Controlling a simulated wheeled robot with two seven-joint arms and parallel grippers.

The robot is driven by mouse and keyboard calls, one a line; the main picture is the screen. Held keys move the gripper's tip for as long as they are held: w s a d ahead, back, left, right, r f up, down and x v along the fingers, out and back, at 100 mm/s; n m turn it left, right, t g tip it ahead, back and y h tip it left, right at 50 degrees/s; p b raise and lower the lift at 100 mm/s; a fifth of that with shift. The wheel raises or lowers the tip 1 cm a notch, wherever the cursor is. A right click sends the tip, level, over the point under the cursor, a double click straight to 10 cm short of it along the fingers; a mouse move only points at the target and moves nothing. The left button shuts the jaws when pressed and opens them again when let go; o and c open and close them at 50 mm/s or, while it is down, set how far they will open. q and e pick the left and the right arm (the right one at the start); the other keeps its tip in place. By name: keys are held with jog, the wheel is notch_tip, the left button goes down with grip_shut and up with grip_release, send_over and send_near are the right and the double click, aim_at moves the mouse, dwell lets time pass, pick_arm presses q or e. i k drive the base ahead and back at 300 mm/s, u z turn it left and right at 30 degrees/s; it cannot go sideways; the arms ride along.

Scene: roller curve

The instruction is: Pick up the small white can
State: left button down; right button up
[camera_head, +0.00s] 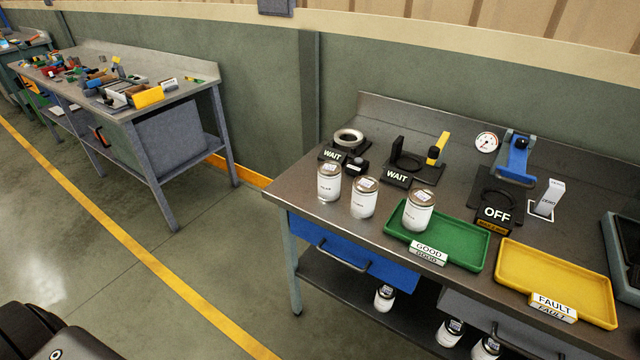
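Three white cans with brownish lids and small labels stand upright on the metal workbench (300,195). The left can (329,184) and the middle can (363,201) stand on the bare bench top near its left front. The right can (418,214) stands at the left end of the green GOOD tray (462,240). More white cans stand on the shelf below: one at left (384,298), one further right (449,333) and one at the bottom edge (486,349). The bench cans look similar in size; I cannot tell which is the small one. Neither gripper is in view.
A yellow FAULT tray (570,283) lies right of the green one. Two WAIT stations (395,177) and an OFF station (496,214) stand behind, with a gauge (486,143). A blue drawer (352,262) is under the bench. A cluttered second bench (185,92) stands far left; the floor between is clear.

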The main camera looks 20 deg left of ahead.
aim_at(329, 171)
jog(key=u, duration=0.65)
jog(key=i, duration=1.05)
jog(key=u, duration=1.3)
jog(key=k, duration=1.5)
jog(key=z, duration=1.2)
jog(key=i, duration=0.5)
jog(key=z, duration=0.1)
